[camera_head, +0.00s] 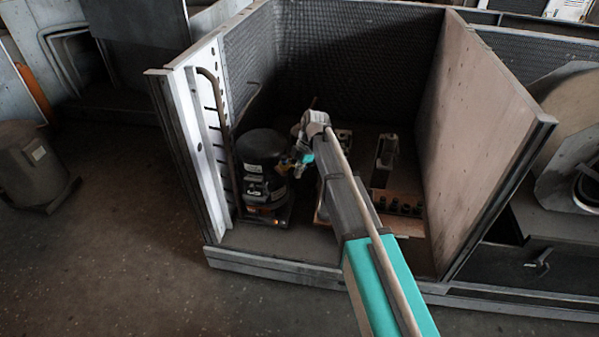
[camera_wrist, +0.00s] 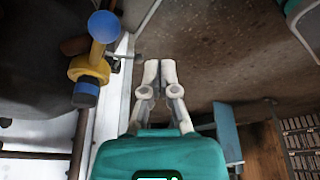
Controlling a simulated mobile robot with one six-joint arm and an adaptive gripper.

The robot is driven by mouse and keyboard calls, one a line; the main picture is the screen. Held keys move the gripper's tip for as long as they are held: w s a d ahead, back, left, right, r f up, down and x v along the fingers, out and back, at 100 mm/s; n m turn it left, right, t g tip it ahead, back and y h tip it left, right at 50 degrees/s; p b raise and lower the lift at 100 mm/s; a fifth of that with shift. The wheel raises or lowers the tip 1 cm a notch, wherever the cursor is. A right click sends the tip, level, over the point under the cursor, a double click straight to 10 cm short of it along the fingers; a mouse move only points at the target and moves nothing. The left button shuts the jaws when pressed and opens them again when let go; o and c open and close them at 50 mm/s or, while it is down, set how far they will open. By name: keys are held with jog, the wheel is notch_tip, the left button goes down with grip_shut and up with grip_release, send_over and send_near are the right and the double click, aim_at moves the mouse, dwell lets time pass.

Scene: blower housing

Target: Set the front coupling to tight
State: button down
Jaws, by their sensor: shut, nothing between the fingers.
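In the wrist view, a fitting with a yellow collar (camera_wrist: 90,68), a blue flared end and a darker blue lower end stands at the upper left, beside a dark rounded body. I cannot tell for certain whether it is the front coupling or how tight it is set. My gripper (camera_wrist: 160,66) points up the picture with its two pale fingers together and empty. It is to the right of the fitting and apart from it. In the head view my gripper (camera_head: 289,166) is small, just right of the black compressor (camera_head: 263,150); its fingertips are hard to make out.
The housing has a slotted left wall (camera_head: 205,130), a mesh back wall (camera_head: 345,45) and a plain right wall (camera_head: 475,115). A wooden block with dark round parts (camera_head: 402,207) lies on its floor. A grey canister (camera_head: 30,165) stands outside, left. Floor between them is clear.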

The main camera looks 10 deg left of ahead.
notch_tip(320, 180, up, 8)
jog(key=w+p, duration=0.2)
jog(key=p, duration=0.5)
jog(key=shift+w+d+f, duration=0.2)
jog(key=shift+d, duration=0.05)
dwell(0.3)
jog(key=s+d+m+t+h, duration=0.1)
jog(key=s+d+m+h, duration=0.1)
jog(key=s+d+m, duration=1.1)
jog(key=s+d+m+t+h, duration=0.1)
jog(key=s+d+m, duration=1.05)
jog(key=d, duration=0.35)
notch_tip(320, 180, up, 25)
jog(key=p, duration=2.5)
jog(key=shift+w+f+p, duration=0.15)
jog(key=shift+w+p, duration=0.15)
jog(key=shift+w, duration=0.15)
